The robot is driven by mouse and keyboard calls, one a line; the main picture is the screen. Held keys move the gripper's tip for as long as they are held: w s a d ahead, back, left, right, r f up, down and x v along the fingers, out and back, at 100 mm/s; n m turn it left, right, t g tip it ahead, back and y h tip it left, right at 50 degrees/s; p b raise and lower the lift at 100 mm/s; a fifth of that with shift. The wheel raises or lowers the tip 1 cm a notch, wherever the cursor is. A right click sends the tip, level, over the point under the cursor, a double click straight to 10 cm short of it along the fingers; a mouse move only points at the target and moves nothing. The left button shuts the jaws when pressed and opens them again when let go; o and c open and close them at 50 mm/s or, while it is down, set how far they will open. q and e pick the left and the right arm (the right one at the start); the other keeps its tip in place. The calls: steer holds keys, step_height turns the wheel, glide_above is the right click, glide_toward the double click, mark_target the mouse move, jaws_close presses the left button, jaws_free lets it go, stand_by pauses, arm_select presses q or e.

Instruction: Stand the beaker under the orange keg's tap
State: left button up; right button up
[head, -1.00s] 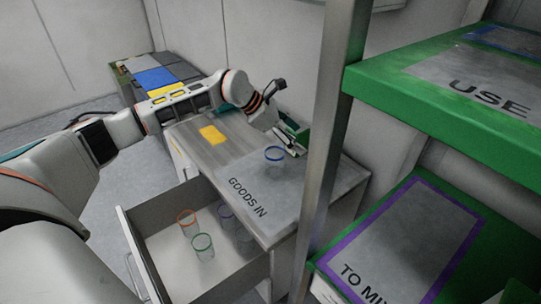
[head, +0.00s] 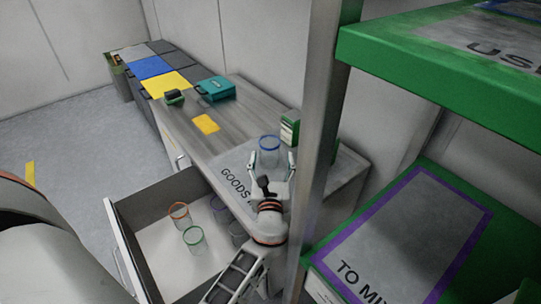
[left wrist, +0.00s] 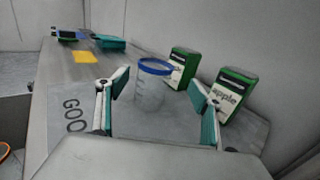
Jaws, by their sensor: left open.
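A clear beaker with a blue rim (head: 269,146) stands upright on the grey GOODS IN area of the counter. It also shows in the left wrist view (left wrist: 151,92). My left gripper (head: 271,160) is open and empty, low over the counter on the near side of this beaker. In the left wrist view its fingers (left wrist: 158,88) point at the beaker, one to each side, with gaps to the glass. Other clear beakers, one with an orange rim (head: 179,215) and one with a green rim (head: 195,241), stand in the open drawer. The orange keg, its tap and my right gripper are not in view.
Two green-and-white cartons (left wrist: 184,68) (left wrist: 237,95) stand behind and right of the blue-rimmed beaker. A metal post (head: 325,130) and green shelves (head: 420,75) rise on the right. The drawer (head: 155,250) juts out in front. A teal box (head: 216,88) sits farther back.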

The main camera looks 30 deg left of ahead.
mark_target(269, 154)
arm_select(q)
steer(key=shift+s+a+f, duration=0.25)
steer(key=shift+a+f, duration=0.1)
steer(key=x, duration=0.3)
steer(key=shift+w+f+b, duration=0.1)
steer(key=shift+f+b, duration=0.1)
steer(key=shift+b, duration=0.1)
steer(key=x, duration=0.3)
steer(key=shift+w+a+f+b, duration=0.15)
steer(key=shift+w+f+b, duration=0.05)
steer(key=shift+f+b, duration=0.15)
steer(key=shift+w+a+r, duration=0.2)
steer(key=shift+w+a, duration=0.05)
steer(key=shift+w, duration=0.1)
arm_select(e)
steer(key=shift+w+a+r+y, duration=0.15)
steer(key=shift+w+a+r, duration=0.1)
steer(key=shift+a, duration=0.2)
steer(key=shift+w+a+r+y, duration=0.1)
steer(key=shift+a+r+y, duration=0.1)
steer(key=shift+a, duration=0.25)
arm_select(q)
steer(key=c, duration=1.3)
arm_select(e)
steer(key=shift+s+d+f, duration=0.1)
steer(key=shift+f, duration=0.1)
